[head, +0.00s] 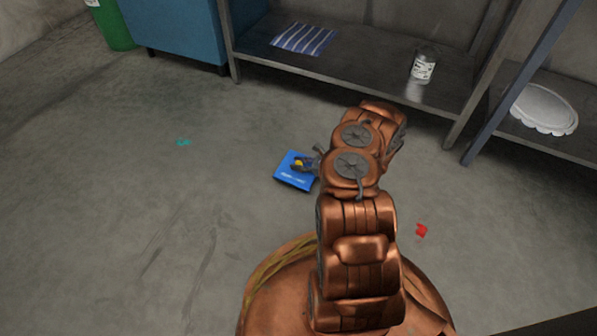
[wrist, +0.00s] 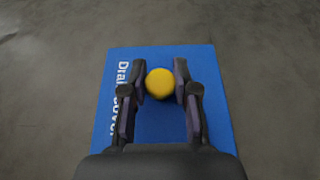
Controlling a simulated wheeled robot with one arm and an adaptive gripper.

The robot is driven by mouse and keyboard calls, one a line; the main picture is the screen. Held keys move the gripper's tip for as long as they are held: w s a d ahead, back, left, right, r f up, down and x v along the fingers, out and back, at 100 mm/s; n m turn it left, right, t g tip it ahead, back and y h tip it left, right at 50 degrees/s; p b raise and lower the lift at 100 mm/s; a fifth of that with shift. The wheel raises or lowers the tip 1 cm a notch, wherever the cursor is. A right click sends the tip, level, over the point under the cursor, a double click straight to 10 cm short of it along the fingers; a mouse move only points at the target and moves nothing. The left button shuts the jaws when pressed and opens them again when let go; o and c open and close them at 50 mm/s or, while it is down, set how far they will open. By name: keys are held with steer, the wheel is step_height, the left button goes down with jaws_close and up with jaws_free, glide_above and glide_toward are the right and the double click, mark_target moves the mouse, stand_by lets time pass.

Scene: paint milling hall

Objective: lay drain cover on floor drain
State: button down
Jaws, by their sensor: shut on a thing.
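The drain cover (head: 292,178) is a flat blue square with white lettering and a yellow round knob. It shows in the head view left of my arm, over the grey floor. In the wrist view the cover (wrist: 165,125) fills the middle, with its yellow knob (wrist: 160,83) between my fingers. My gripper (wrist: 160,86) is shut on the knob from both sides. In the head view my gripper (head: 304,164) is partly hidden by my wrist. I cannot tell whether the cover touches the floor. No floor drain shows in either view.
A metal shelf (head: 360,75) at the back holds a striped cloth (head: 304,38) and a jar (head: 422,66). A white scalloped plate (head: 544,109) lies on the right shelf. A teal scrap (head: 183,142) and a red piece (head: 421,230) lie on the floor. The left floor is mostly clear.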

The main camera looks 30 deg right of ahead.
step_height(320, 180, down, 4)
steer(key=shift+r+b, duration=0.25)
steer(key=shift+b, duration=0.9)
steer(key=shift+r, duration=0.1)
steer(key=c, duration=0.9)
jaws_free()
steer(key=shift+f, duration=0.2)
steer(key=shift+r, duration=0.1)
